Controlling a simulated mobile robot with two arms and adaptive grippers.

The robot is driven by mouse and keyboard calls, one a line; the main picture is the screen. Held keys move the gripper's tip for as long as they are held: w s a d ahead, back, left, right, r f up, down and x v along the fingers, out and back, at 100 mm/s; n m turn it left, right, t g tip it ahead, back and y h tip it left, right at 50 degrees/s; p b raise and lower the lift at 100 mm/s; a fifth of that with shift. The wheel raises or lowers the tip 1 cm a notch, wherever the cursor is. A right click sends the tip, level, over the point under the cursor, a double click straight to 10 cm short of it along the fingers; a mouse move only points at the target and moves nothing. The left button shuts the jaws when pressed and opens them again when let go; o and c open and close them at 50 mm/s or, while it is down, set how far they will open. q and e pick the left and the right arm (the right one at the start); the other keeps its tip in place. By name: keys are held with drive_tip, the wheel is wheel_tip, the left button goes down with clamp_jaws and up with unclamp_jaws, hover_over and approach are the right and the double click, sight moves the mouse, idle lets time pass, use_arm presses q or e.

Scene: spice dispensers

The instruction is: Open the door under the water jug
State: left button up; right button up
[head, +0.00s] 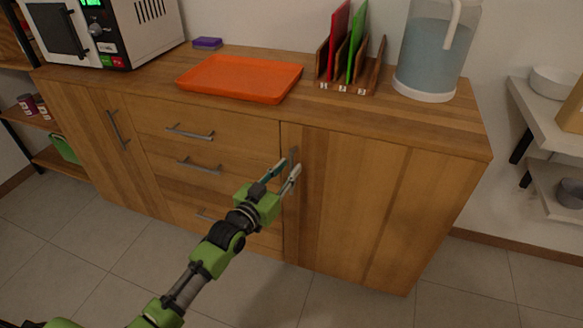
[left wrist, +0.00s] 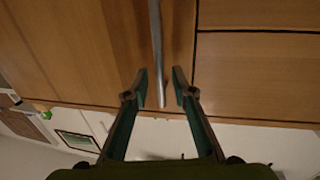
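The water jug (head: 434,45) stands at the right end of the wooden cabinet top. Below it is the cabinet's right door (head: 375,200), which looks closed. My left gripper (head: 289,167) is at the upper left edge of this door. In the left wrist view, the grey bar handle (left wrist: 157,50) runs down between the two open fingertips (left wrist: 160,78). A gap shows on both sides of the handle. In the head view the gripper covers most of the handle. My right gripper is not in view.
Drawers (head: 205,152) with bar handles are left of the door. On top are an orange tray (head: 240,78), a slotted wooden rack (head: 366,77) with red and green boards, and a microwave (head: 100,30). The tiled floor (head: 460,275) before the door is clear.

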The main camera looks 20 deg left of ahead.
use_arm(q)
drive_tip(key=shift+x, duration=1.25)
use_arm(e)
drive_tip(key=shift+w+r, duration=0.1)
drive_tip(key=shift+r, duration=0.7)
use_arm(q)
clamp_jaws()
